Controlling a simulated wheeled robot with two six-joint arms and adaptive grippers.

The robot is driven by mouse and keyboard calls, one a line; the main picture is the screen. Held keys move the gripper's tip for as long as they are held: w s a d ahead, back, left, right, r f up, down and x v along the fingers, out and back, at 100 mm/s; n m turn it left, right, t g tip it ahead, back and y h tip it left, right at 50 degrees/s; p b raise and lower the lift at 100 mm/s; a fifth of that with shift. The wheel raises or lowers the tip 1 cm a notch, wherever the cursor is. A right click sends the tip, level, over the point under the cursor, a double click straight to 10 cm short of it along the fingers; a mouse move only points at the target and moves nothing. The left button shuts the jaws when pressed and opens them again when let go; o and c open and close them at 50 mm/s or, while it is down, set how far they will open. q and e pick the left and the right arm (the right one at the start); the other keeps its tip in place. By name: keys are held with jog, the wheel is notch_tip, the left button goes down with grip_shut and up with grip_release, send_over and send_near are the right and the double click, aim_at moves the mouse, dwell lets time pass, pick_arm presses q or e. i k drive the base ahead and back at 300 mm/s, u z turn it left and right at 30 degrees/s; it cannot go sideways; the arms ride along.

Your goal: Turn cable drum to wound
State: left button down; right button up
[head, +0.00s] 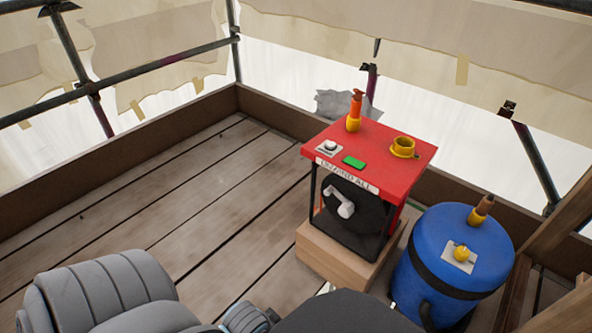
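The cable drum (365,213) is a black disc in the front of a red-topped machine (385,148). A white crank handle (339,201) sits on its face. The drum's cable and how far it is wound cannot be made out. The machine stands upright on a wooden block. A grey arm of mine fills the lower left and bottom middle, well short of the crank. Neither gripper's fingers can be seen in the head view.
The red top carries an orange-handled tool (355,108), a yellow ring cup (403,146), a white button (330,147) and a green patch (354,162). A blue barrel (456,250) stands close on the right. Plank floor (190,190) is clear on the left, bounded by low boards and scaffold poles.

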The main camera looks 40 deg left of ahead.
aim_at(361, 211)
jog(key=u, duration=0.6)
jog(key=i, duration=0.25)
jog(key=u, duration=0.1)
